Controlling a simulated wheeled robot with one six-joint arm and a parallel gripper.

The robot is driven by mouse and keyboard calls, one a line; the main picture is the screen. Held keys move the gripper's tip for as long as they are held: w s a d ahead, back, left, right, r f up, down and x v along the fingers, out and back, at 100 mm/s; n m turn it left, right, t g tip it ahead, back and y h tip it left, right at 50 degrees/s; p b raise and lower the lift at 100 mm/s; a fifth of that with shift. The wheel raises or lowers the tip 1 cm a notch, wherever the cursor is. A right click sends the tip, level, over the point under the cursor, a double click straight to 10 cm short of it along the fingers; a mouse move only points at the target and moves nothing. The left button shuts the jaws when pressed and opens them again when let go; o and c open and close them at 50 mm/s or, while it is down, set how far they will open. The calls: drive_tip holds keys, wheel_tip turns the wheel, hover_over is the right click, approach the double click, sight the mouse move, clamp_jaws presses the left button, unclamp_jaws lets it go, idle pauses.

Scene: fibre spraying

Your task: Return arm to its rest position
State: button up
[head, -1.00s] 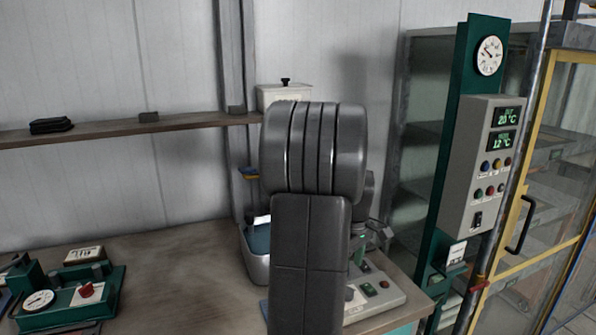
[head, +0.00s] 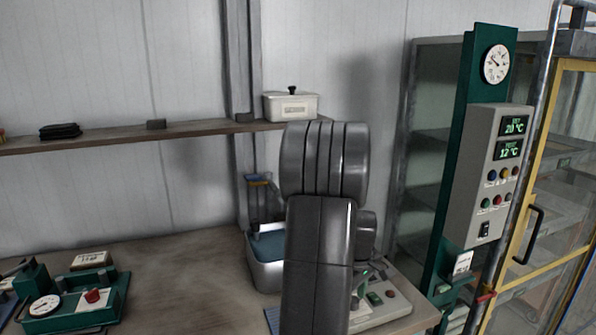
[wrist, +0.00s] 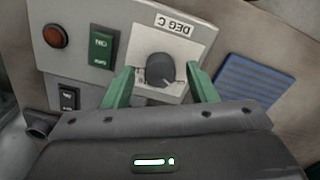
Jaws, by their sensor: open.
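My gripper (wrist: 160,88) shows in the wrist view with its two green fingers apart. The fingers stand on either side of a dark round knob (wrist: 160,70) below an upside-down "DEG C" label. I cannot tell whether they touch the knob. The knob is on a pale control panel (wrist: 75,75) with a red button, a green ON button and a black rocker switch. In the head view my dark arm stands in the middle and hides most of the gripper. The panel (head: 398,308) shows there to the right of my arm.
A grey basin (head: 262,272) stands on the bench (head: 190,285) just left of my arm. A shelf (head: 100,138) carries a white lidded box (head: 291,106) behind it. A green device (head: 75,303) sits at the left. A glass cabinet (head: 425,130) and grey control box (head: 487,180) stand right.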

wheel_tip(320, 180, up, 13)
wheel_tip(320, 180, down, 13)
drive_tip(key=shift+f, duration=0.15)
drive_tip(key=m, duration=0.2)
drive_tip(key=shift+m, duration=0.3)
drive_tip(key=m+p, duration=0.1)
drive_tip(key=m, duration=0.8)
drive_tip(key=m+p, duration=0.1)
drive_tip(key=m, duration=0.3)
drive_tip(key=shift+r+m, duration=0.3)
drive_tip(key=shift+r, duration=0.3)
drive_tip(key=shift+a, duration=0.1)
